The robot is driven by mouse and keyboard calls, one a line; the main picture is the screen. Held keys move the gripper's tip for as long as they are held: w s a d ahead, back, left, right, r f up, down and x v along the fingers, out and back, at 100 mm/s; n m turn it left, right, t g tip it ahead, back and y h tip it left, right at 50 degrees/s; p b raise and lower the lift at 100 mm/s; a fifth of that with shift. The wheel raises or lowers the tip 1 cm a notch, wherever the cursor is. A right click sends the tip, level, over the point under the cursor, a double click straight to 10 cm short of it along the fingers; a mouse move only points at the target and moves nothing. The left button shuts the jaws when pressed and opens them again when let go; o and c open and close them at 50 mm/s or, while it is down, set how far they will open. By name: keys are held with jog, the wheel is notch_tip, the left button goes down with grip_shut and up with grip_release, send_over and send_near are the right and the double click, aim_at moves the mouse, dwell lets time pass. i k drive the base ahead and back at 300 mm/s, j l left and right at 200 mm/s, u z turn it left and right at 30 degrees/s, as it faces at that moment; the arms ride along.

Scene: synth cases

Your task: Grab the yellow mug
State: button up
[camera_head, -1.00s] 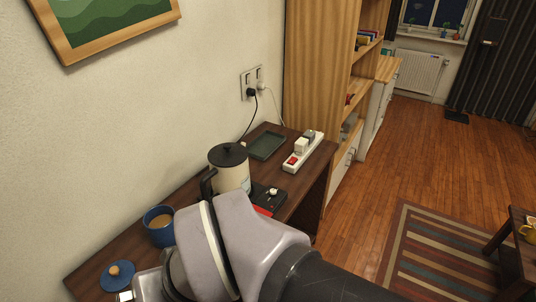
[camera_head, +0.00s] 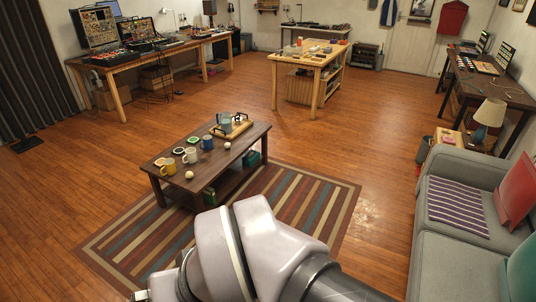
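The yellow mug (camera_head: 168,167) stands near the left front end of a low dark wooden coffee table (camera_head: 225,161), across the rug from me. A white mug (camera_head: 190,155) and a blue mug (camera_head: 207,142) stand behind it to the right, in a loose row. A small pale round thing (camera_head: 189,175) lies on the table to its right. My grey arm fills the bottom middle of the view, well apart from the mug. My gripper's fingers do not show.
A tray (camera_head: 231,127) with a glass vessel is on the table's far part. A striped rug (camera_head: 290,215) lies under and in front of the table. A grey sofa (camera_head: 450,250) stands at the right. Workbenches line the back; open wooden floor lies between.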

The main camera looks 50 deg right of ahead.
aim_at(168, 169)
jog(key=z, duration=0.55)
jog(key=i+j+z, duration=0.2)
jog(key=i, duration=0.7)
jog(key=i+j+z, duration=0.2)
jog(key=i+j, duration=0.35)
jog(key=i, duration=0.3)
jog(key=i+j+z, duration=0.2)
jog(key=i+j, duration=0.4)
jog(key=i, duration=0.25)
jog(key=i+j+z, duration=0.2)
jog(key=i+j, duration=0.55)
